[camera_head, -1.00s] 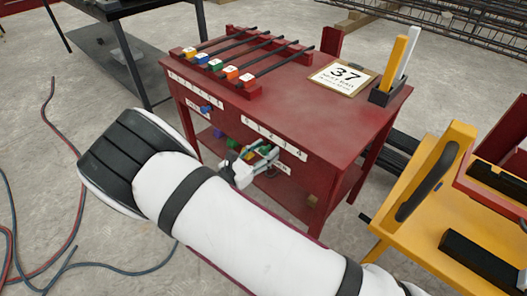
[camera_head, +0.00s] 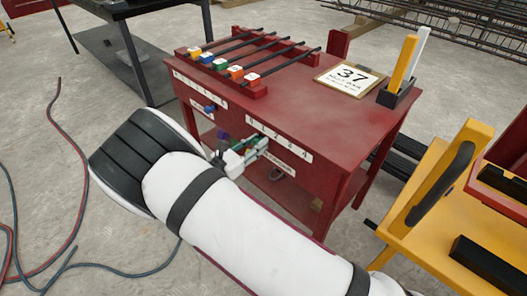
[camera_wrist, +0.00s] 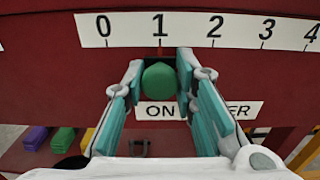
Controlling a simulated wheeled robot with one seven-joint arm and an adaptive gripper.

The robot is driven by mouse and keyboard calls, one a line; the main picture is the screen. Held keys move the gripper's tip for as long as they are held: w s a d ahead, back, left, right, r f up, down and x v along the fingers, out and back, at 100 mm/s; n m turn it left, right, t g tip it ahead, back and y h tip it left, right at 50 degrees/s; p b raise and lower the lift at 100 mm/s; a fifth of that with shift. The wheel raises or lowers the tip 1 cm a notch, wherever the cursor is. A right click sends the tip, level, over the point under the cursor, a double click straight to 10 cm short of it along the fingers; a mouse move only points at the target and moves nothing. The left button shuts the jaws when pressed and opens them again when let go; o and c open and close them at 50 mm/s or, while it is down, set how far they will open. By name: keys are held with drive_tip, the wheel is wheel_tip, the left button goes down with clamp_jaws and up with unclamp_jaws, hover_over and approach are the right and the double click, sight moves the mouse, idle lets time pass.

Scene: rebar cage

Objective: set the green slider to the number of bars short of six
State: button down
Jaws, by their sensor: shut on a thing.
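The green slider (camera_wrist: 160,80) is a round green knob on the red front of the bench. In the wrist view it sits below the 1 on the white number strip (camera_wrist: 212,29), which shows 0 to 4. My gripper (camera_wrist: 163,82) is closed on the knob, with one teal finger on each side. In the head view my gripper (camera_head: 247,155) is at the bench front and the knob is not clear. Several dark bars (camera_head: 262,48) lie in a red rack (camera_head: 256,91) on the bench top (camera_head: 300,100), with coloured, numbered tags at their near ends.
A blue knob (camera_head: 209,108) sits under another strip at left. A yellow cart (camera_head: 420,235) is at right. Cables (camera_head: 75,180) lie on the floor at left.

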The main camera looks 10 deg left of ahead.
drive_tip(key=c, duration=1.3)
unclamp_jaws()
drive_tip(key=shift+c, duration=0.2)
drive_tip(key=v, duration=1.2)
drive_tip(key=shift+a, duration=0.1)
